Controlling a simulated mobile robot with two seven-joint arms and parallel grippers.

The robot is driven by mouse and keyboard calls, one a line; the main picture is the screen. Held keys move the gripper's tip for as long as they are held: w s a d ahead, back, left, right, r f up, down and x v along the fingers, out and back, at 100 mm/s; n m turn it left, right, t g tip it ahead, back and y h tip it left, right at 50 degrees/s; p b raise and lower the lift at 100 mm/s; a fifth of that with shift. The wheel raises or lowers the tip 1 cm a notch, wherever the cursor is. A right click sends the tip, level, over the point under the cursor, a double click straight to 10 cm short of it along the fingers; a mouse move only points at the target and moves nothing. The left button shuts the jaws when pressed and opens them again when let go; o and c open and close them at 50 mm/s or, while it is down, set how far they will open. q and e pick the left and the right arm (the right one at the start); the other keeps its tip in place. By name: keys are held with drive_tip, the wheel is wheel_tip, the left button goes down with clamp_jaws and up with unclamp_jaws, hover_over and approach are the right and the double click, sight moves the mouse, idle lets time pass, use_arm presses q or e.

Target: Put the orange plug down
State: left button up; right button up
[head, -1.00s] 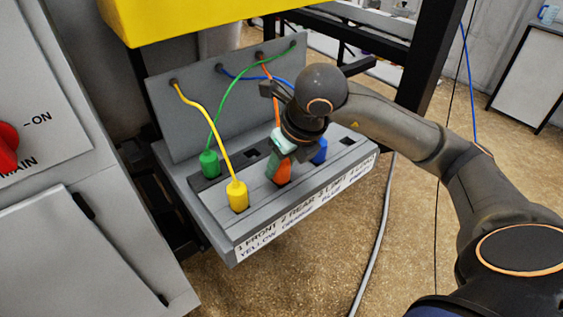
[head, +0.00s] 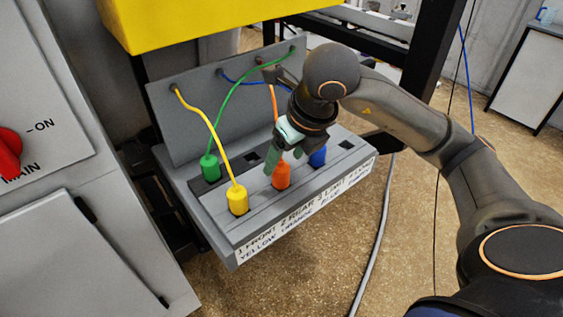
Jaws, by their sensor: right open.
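The orange plug (head: 281,175) stands upright on the front row of the grey socket panel (head: 246,222), between the yellow plug (head: 237,199) and the blue plug (head: 318,156). Its orange cable runs up behind it to the back plate. My right gripper (head: 285,160) is open just above and behind the orange plug, its pale green fingers apart. One finger shows left of the plug's top and the other to its right, partly hidden. The gripper holds nothing. My left gripper does not show.
The green plug (head: 209,167) stands in the rear row at the left, with its cable arching to the back plate. Empty square sockets show in the rear row. A grey cabinet with a red knob (head: 8,152) stands at the left. A yellow box (head: 180,18) overhangs the panel.

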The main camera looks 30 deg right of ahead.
use_arm(q)
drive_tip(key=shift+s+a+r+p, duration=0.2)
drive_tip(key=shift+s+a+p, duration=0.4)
drive_tip(key=shift+p, duration=0.1)
use_arm(e)
drive_tip(key=v, duration=0.8)
